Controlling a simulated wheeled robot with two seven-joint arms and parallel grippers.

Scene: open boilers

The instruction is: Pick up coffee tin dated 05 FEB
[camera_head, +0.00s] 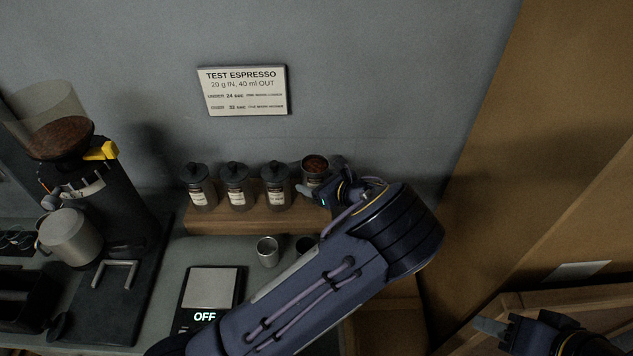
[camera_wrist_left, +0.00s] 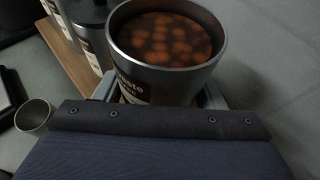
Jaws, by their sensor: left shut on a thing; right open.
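Three dark lidded tins, a left one (camera_head: 198,186), a middle one (camera_head: 236,188) and a right one (camera_head: 276,187), stand in a row on a wooden shelf block (camera_head: 235,222). Their pale labels are too small to read, so I cannot tell which is dated 05 FEB. An open tin of brown beans (camera_head: 315,170) is at the row's right end. My left gripper (camera_head: 331,187) is shut on this open tin, its fingers on either side of it in the left wrist view (camera_wrist_left: 160,92). Its label is only partly legible. My right gripper (camera_head: 507,333) is open and empty at the lower right.
A grinder (camera_head: 110,215) and metal jug (camera_head: 70,236) stand at the left. A scale (camera_head: 210,288) reading OFF and a small metal cup (camera_head: 267,251) are in front of the shelf. A sign (camera_head: 243,91) hangs on the wall. My left arm covers the counter's right part.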

